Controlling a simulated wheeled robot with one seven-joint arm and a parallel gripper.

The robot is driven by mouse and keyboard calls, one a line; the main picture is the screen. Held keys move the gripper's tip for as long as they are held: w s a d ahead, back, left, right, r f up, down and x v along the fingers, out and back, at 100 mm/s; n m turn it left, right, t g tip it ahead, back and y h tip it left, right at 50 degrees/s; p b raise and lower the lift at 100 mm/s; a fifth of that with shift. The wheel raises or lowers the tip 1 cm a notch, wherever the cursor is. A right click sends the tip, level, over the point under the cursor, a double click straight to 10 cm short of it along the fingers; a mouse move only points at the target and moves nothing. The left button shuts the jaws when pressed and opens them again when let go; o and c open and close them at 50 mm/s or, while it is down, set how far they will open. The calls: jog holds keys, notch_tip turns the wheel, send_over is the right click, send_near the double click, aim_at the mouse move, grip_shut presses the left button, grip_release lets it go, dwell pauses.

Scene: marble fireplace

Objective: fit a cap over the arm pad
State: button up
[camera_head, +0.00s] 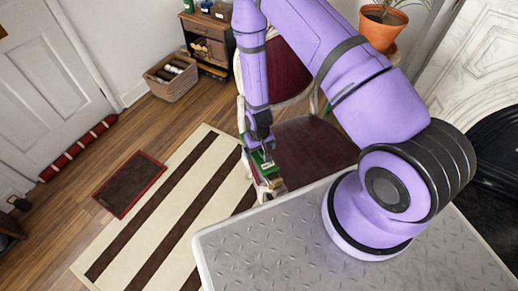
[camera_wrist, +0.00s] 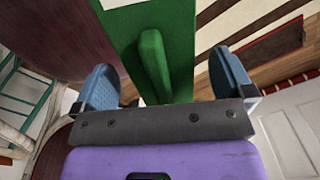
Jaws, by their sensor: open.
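A green piece (camera_head: 262,158), which looks like the cap, is at the left arm of the chair with a dark red seat (camera_head: 315,145). In the wrist view the cap (camera_wrist: 182,25) is a flat green plate with a raised green bar. My gripper (camera_head: 264,150) is at the cap. In the wrist view its two blue fingers (camera_wrist: 161,68) stand apart on either side of the bar, with gaps showing. The arm pad is not clearly visible. I cannot tell how the cap sits on it. A small tan piece (camera_head: 278,188) shows just below the green.
A grey metal-topped surface (camera_head: 270,250) is close in front of the chair. A striped rug (camera_head: 165,215) covers the floor to the left. A basket (camera_head: 172,80), a small cabinet (camera_head: 208,40) and a potted plant (camera_head: 382,28) stand further back.

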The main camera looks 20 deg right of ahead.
notch_tip(320, 180, up, 11)
jog(key=shift+f, duration=0.15)
dwell(0.4)
dwell(0.5)
jog(key=d+r+t, duration=0.3)
jog(key=r, duration=2.8)
jog(key=s+d+r+t, duration=0.1)
jog(key=s+d+r, duration=0.1)
jog(key=s+r, duration=0.7)
jog(key=s+d+r+t, duration=0.1)
jog(key=s+d+r, duration=0.1)
jog(key=s+r, duration=0.8)
jog(key=shift+s+r+m, duration=0.3)
jog(key=shift+s+m, duration=0.1)
jog(key=shift+s, duration=0.65)
jog(key=shift+c, duration=0.4)
